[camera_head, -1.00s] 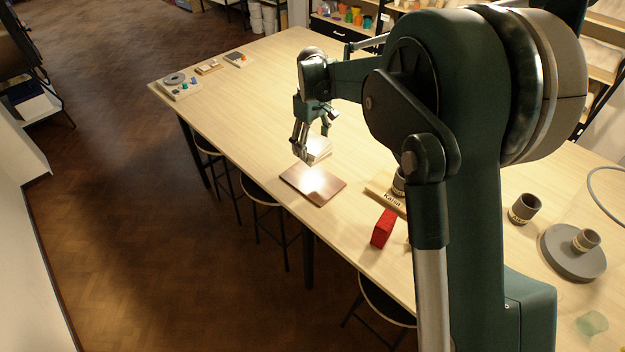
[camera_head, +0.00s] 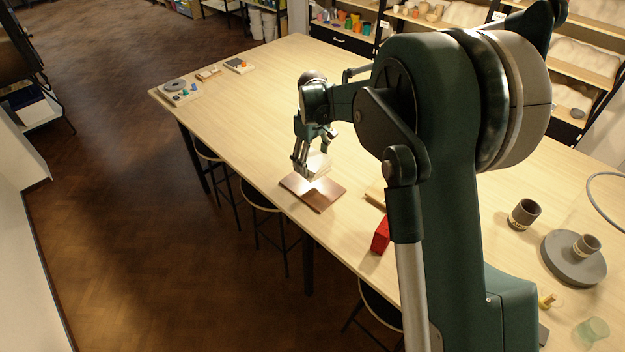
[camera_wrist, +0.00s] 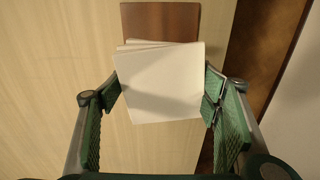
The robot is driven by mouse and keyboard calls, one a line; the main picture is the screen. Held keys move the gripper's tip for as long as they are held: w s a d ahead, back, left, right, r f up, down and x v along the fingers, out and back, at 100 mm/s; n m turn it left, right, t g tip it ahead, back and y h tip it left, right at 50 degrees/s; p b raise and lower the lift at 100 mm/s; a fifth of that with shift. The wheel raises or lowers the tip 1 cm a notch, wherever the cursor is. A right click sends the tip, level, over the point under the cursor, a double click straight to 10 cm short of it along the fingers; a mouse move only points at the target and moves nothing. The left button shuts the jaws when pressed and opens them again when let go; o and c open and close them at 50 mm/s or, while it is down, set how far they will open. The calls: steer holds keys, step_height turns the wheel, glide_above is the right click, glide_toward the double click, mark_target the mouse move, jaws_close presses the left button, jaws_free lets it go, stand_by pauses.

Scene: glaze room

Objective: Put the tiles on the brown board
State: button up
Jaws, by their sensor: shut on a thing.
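The brown board (camera_head: 325,196) lies flat near the table's front edge. In the wrist view the board (camera_wrist: 160,20) shows beyond the white tiles. My gripper (camera_wrist: 161,94) is shut on a white square tile (camera_wrist: 160,85), with a finger at each side. Further white tile edges (camera_wrist: 140,43) show at its far side, slightly out of line. In the head view my gripper (camera_head: 304,164) is beside the board's far edge, and the pale tile (camera_head: 318,164) is partly hidden by it. I cannot tell whether the tiles touch the board or how many there are.
A red block (camera_head: 381,236) stands right of the board, partly hidden by my arm. A dark cup (camera_head: 523,214) and a grey disc (camera_head: 560,262) with a small cup (camera_head: 586,244) are at the right. The table's middle left is clear.

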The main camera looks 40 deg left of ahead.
mark_target(313, 158)
steer(key=shift+f, duration=2.3)
steer(key=shift+f+p, duration=0.4)
steer(key=shift+f, duration=1.45)
steer(key=shift+f, duration=0.15)
steer(key=o, duration=1.4)
steer(key=shift+o, duration=0.2)
steer(key=shift+r+b, duration=0.45)
steer(key=shift+r, duration=5.7)
